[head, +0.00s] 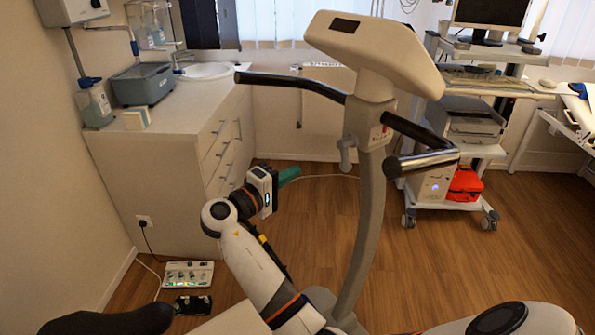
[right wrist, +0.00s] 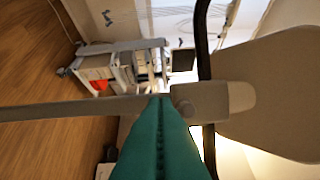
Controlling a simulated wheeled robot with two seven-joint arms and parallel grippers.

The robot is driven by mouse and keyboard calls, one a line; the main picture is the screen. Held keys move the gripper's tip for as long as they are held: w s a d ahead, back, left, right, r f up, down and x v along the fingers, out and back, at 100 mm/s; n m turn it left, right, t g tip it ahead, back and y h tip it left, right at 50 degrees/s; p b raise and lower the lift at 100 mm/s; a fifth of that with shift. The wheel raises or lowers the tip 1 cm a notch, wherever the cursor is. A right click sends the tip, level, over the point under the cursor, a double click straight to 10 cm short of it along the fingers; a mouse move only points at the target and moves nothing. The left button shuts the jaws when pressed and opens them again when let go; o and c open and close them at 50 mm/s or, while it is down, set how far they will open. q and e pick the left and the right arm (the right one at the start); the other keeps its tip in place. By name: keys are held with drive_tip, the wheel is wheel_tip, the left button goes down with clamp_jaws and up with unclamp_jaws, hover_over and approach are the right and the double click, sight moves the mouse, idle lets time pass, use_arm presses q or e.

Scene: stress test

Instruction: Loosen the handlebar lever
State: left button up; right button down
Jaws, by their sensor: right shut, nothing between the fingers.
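The exercise bike's grey column (head: 366,215) stands upright in the middle of the head view. The handlebar lever (head: 346,154) is a small grey handle on the column's left side, below the console, hanging roughly downward. The black handlebars (head: 292,82) spread to both sides above it. My right gripper (head: 290,175) is left of the column, lower than the lever and apart from it. Its green fingers (right wrist: 160,145) are shut and empty, pointing toward the column. In the right wrist view the lever's rounded hub (right wrist: 183,104) shows just beyond the fingertips. My left gripper is out of view.
The console (head: 375,50) tops the column. A white cabinet with a sink (head: 205,71) stands at the left, and a wheeled equipment cart (head: 465,135) at the back right. A control box (head: 188,274) lies on the floor. Wooden floor between them is clear.

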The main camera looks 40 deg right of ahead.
drive_tip(key=s+d+p, duration=0.2)
drive_tip(key=d+p, duration=0.2)
drive_tip(key=d, duration=0.6)
drive_tip(key=shift+f, duration=0.15)
